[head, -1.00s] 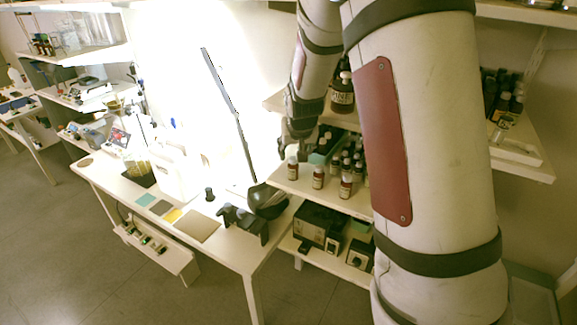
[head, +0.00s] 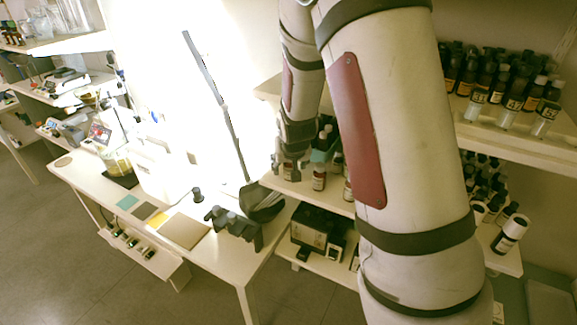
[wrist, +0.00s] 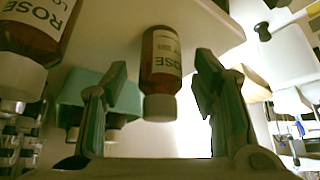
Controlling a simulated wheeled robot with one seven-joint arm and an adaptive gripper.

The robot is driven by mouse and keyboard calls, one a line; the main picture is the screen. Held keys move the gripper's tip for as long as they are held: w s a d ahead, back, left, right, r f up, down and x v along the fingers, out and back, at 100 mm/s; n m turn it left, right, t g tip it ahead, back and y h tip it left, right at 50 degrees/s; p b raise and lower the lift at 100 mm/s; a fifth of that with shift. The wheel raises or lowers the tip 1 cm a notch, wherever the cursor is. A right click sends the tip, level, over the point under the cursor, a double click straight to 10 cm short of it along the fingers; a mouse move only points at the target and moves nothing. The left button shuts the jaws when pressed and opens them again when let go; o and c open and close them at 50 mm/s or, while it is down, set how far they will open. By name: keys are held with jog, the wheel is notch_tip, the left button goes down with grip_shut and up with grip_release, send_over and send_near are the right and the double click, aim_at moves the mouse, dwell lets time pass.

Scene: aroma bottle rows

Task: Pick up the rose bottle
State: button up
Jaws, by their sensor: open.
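The wrist view appears upside down. In it a small brown bottle (wrist: 161,62) with a white cap and a label reading ROSE sits between the two fingers of my gripper (wrist: 161,100). The fingers are open, with a gap on each side of the bottle. A larger-looking second ROSE bottle (wrist: 33,35) is at the left edge of the wrist view, outside the fingers. In the head view my gripper (head: 290,168) is at the front left of the middle shelf, and its fingers largely hide the bottle there.
Another labelled bottle (head: 319,178) stands just right of the gripper on the shelf (head: 335,204). A teal box (wrist: 85,88) is close behind the fingers. The upper shelf at right holds several dark bottles (head: 485,75). A desk lamp (head: 262,203) stands on the table left of the shelf.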

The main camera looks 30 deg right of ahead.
jog(key=shift+f, duration=0.1)
jog(key=shift+c, duration=0.4)
jog(key=c, duration=1.2)
